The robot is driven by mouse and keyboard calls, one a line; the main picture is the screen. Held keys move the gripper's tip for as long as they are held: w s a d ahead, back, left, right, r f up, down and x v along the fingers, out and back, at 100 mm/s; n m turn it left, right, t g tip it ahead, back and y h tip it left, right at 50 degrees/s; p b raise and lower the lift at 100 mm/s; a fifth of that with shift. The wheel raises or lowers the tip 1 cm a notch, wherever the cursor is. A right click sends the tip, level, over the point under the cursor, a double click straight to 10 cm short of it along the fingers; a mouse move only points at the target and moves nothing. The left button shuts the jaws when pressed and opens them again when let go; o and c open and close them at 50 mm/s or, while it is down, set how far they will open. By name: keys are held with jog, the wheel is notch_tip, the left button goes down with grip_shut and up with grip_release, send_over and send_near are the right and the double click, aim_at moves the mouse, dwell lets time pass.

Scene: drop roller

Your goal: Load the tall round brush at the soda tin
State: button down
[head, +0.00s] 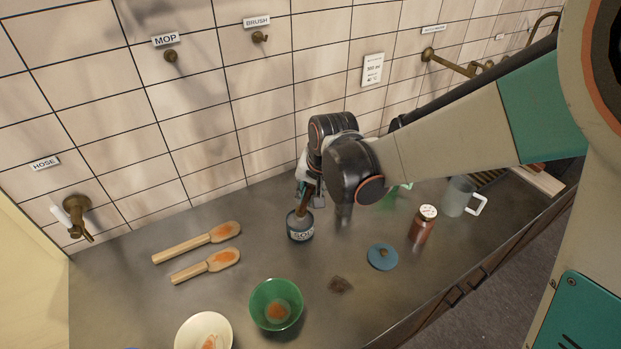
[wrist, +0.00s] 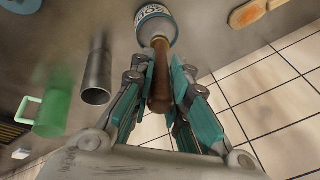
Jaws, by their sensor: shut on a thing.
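The soda tin (head: 300,232) is a small grey tin with a pale lettered label. It stands upright on the counter, and part of it shows at the top of the wrist view (wrist: 156,27). The tall round brush (head: 304,205) has a brown wooden handle that also shows in the wrist view (wrist: 160,82). The handle rises from the tin's mouth; its lower end is inside and hidden, so I cannot tell how deep it sits. My gripper (wrist: 162,88) is shut on the handle, just above the tin. In the head view my wrist partly covers the gripper (head: 304,192).
A grey metal cylinder (wrist: 97,72) and green mug (wrist: 55,113) stand close by. Two wooden paddles (head: 185,248) lie left. A green bowl (head: 259,305) stands in front. The tiled wall is behind.

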jog(key=shift+f+b, duration=0.45)
dwell(1.5)
jog(key=shift+r, duration=0.1)
jog(key=shift+r+p, duration=2.4)
jog(key=shift+r, duration=1.1)
jog(key=shift+f, duration=0.1)
